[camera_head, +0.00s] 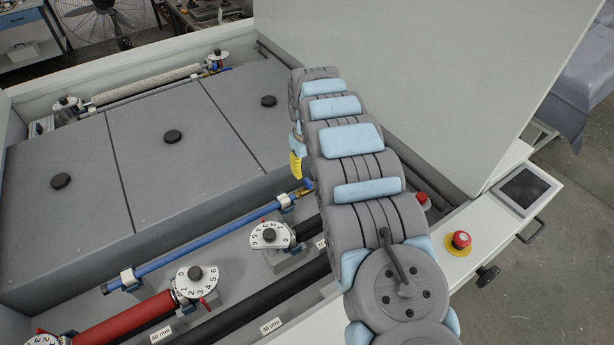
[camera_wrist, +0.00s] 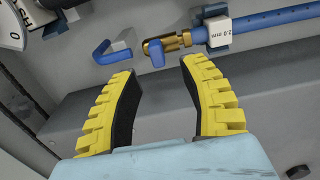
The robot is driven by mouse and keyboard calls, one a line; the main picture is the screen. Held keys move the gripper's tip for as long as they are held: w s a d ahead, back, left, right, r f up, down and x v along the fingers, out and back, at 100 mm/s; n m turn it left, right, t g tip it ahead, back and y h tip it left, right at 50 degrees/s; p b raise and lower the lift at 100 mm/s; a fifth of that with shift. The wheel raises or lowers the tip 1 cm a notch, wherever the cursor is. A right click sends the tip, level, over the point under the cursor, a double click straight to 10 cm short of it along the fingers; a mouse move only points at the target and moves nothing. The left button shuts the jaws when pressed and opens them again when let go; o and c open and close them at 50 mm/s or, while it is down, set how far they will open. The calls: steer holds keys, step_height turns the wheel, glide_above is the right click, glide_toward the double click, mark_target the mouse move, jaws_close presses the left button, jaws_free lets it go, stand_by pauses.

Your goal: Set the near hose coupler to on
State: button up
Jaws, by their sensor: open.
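The near hose coupler is a brass fitting (camera_wrist: 172,43) with a short blue lever (camera_wrist: 156,54), at the end of the blue hose (camera_wrist: 262,25). In the wrist view the lever points down, across the hose line. In the head view a bit of the coupler (camera_head: 307,186) shows beside my arm; the rest is hidden. My gripper (camera_wrist: 157,74) is open and empty, its yellow fingers pointing toward the coupler, with the lever between the fingertip directions. In the head view one yellow finger (camera_head: 296,166) shows left of my arm.
A blue bent hook (camera_wrist: 112,50) is left of the coupler. Numbered dials (camera_head: 271,236) and a red roller (camera_head: 124,320) lie in front. Grey covers (camera_head: 171,160) lie behind the hose. A red emergency button (camera_head: 460,240) sits on the right ledge.

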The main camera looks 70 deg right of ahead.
mark_target(307, 181)
steer(key=shift+r, duration=2.9)
